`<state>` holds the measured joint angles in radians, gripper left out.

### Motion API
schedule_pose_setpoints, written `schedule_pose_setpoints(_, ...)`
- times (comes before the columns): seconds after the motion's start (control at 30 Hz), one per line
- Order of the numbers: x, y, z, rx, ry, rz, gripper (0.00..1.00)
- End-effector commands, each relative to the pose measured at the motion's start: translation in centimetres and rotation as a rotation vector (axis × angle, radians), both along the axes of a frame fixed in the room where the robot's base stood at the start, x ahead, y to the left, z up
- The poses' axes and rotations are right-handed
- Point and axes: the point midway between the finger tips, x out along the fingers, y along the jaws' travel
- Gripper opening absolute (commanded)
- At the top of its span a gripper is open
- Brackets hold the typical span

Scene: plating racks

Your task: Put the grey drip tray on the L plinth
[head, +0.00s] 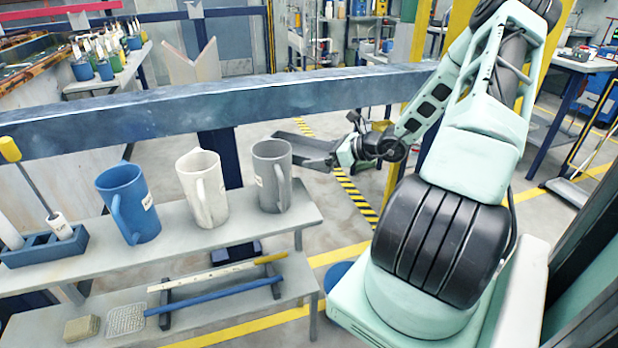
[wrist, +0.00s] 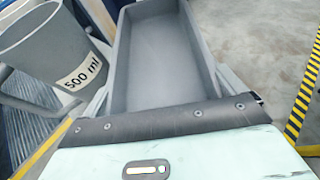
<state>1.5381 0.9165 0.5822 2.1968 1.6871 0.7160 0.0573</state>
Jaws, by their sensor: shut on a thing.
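The grey drip tray (head: 305,148) is a long shallow trough held out level to the left of my gripper (head: 338,152), beyond the grey jug. My gripper is shut on its near end. In the wrist view the tray (wrist: 165,50) stretches away from my gripper (wrist: 168,98), its inside empty and its far end cut off by the frame. Grey fingers show along its sides. No plinth marked L can be made out in either view.
A grey jug (head: 272,178) stands on the bench's right end; its label reads 500 ml in the wrist view (wrist: 45,55). A white jug (head: 203,190) and a blue jug (head: 128,205) stand left of it. A blue beam (head: 230,105) runs behind them.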

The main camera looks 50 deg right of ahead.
Motion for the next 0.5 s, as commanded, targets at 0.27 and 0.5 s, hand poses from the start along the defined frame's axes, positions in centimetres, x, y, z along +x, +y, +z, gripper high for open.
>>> schedule_pose_setpoints(0.27, 1.7, 2.8, -2.0, 0.004, 0.001, -0.002, 0.68)
schedule_pose_setpoints(0.5, 1.7, 2.8, -3.9, 0.002, -0.001, -0.001, 0.68)
